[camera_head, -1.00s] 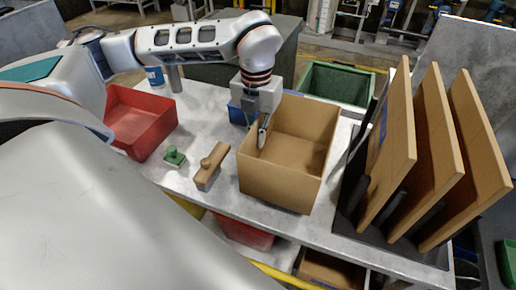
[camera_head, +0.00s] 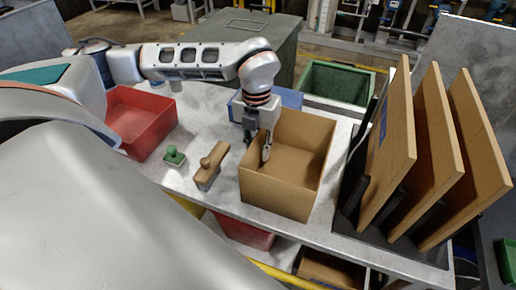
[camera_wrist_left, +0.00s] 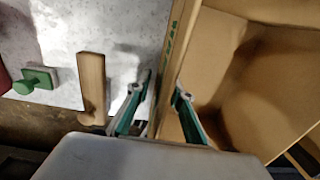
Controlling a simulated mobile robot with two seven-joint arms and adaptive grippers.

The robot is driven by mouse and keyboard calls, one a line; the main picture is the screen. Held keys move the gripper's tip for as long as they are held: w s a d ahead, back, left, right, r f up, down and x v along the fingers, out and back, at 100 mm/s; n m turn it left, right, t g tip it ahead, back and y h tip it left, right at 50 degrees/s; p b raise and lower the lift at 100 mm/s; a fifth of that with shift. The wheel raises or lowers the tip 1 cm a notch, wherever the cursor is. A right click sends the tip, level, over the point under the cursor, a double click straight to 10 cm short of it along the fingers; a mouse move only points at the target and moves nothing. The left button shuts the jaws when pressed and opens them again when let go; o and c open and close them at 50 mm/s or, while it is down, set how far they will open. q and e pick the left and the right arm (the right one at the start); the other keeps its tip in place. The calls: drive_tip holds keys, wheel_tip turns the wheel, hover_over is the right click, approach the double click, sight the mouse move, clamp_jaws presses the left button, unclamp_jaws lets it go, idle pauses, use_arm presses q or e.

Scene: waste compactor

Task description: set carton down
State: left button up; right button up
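The open-topped brown carton (camera_head: 280,195) stands upright on the grey table, left of the upright boards. It looks level, with its base on the tabletop. My left gripper (camera_head: 257,146) is at the carton's left wall. In the left wrist view the gripper (camera_wrist_left: 160,108) has its fingers apart, one outside the wall and one inside, with the carton wall (camera_wrist_left: 177,60) between them. Gaps show beside the wall, so the fingers do not look clamped. My right gripper is not in view.
A wooden-handled block (camera_head: 211,165) and a green stamp-like piece (camera_head: 174,156) lie left of the carton. A red bin (camera_head: 141,125) is further left. A blue bin (camera_head: 291,98) is behind the carton. Tall brown boards (camera_head: 432,160) stand in a dark rack at right.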

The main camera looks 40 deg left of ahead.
use_arm(q)
drive_tip(key=shift+r, duration=0.1)
wheel_tip(320, 180, up, 12)
idle(0.6)
drive_tip(key=shift+a, duration=0.1)
idle(0.4)
